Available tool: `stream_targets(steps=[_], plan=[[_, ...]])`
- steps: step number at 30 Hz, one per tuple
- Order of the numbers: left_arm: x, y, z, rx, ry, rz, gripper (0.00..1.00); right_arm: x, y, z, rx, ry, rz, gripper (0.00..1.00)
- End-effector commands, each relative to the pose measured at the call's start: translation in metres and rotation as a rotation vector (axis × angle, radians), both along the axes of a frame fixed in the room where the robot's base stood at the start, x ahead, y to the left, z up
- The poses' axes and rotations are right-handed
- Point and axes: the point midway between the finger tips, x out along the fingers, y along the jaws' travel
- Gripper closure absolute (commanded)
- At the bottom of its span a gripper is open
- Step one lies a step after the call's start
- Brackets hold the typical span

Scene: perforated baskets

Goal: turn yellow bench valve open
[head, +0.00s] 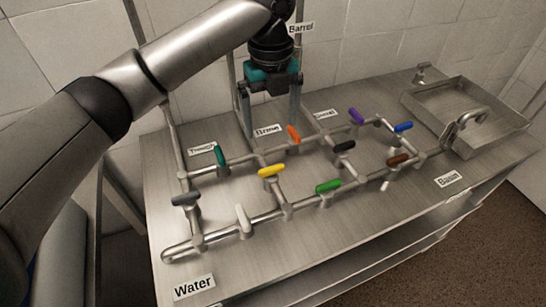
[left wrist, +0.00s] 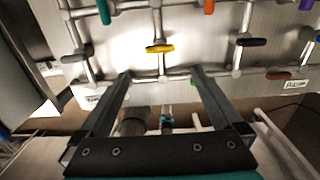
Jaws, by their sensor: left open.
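The yellow valve handle (head: 271,171) sits on the pipework in the middle of the bench, lying roughly crosswise in the picture. It also shows in the left wrist view (left wrist: 160,49), above and beyond the fingertips. My left gripper (head: 271,126) is open and empty, pointing down over the back of the bench, behind the yellow handle and apart from it. In the left wrist view its two fingers (left wrist: 162,76) are spread wide with nothing between them.
Orange (head: 294,134), teal (head: 220,155), green (head: 328,186), black (head: 344,146) and grey (head: 186,198) handles stand around the yellow one on the pipes. A basin (head: 470,92) with a tap is at the right. The bench front (head: 350,232) is bare.

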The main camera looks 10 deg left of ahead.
Motion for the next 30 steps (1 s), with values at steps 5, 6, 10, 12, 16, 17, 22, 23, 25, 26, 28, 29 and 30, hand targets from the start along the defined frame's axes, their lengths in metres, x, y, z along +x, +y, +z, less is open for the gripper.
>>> stream_targets(steps=[5, 6, 10, 12, 16, 17, 22, 23, 25, 26, 28, 29, 30], plan=[[-0.001, 0.000, -0.041, 0.001, 0.004, 0.000, 0.00, -0.015, -0.001, -0.007, -0.002, 0.024, 0.000, 0.50], [-0.001, 0.000, -0.050, 0.002, 0.005, 0.000, 0.00, -0.014, -0.001, -0.008, -0.002, 0.023, 0.000, 0.50], [-0.001, 0.000, -0.078, 0.002, 0.005, 0.001, 0.00, -0.005, 0.000, -0.012, -0.001, 0.008, 0.000, 0.50], [-0.001, 0.000, -0.092, 0.002, 0.003, 0.000, 0.00, 0.002, 0.000, -0.013, 0.001, -0.004, 0.001, 0.50], [-0.001, 0.000, -0.112, 0.002, 0.001, 0.000, 0.00, 0.009, 0.001, -0.016, 0.003, -0.018, 0.001, 0.50], [-0.001, 0.000, -0.116, 0.001, 0.001, 0.000, 0.00, 0.009, 0.001, -0.016, 0.003, -0.018, 0.001, 0.50], [-0.001, 0.000, -0.129, 0.000, 0.000, 0.000, 0.00, 0.009, 0.001, -0.018, 0.002, -0.016, 0.001, 0.50], [-0.001, 0.000, -0.130, 0.000, 0.000, 0.000, 0.00, 0.008, 0.001, -0.018, 0.002, -0.016, 0.001, 0.50], [0.000, 0.000, -0.131, 0.001, -0.001, 0.000, 0.00, 0.007, 0.001, -0.018, 0.002, -0.014, 0.001, 0.50], [0.000, 0.000, -0.131, 0.001, -0.001, 0.000, 0.00, 0.007, 0.001, -0.018, 0.002, -0.013, 0.001, 0.50], [0.000, 0.000, -0.131, 0.001, -0.001, -0.001, 0.00, 0.005, 0.001, -0.018, 0.002, -0.011, 0.001, 0.50], [0.000, 0.000, -0.131, 0.001, -0.001, -0.001, 0.00, 0.004, 0.001, -0.018, 0.002, -0.009, 0.001, 0.50], [0.000, 0.000, -0.131, 0.001, -0.001, -0.001, 0.00, 0.004, 0.001, -0.018, 0.002, -0.008, 0.001, 0.50]])
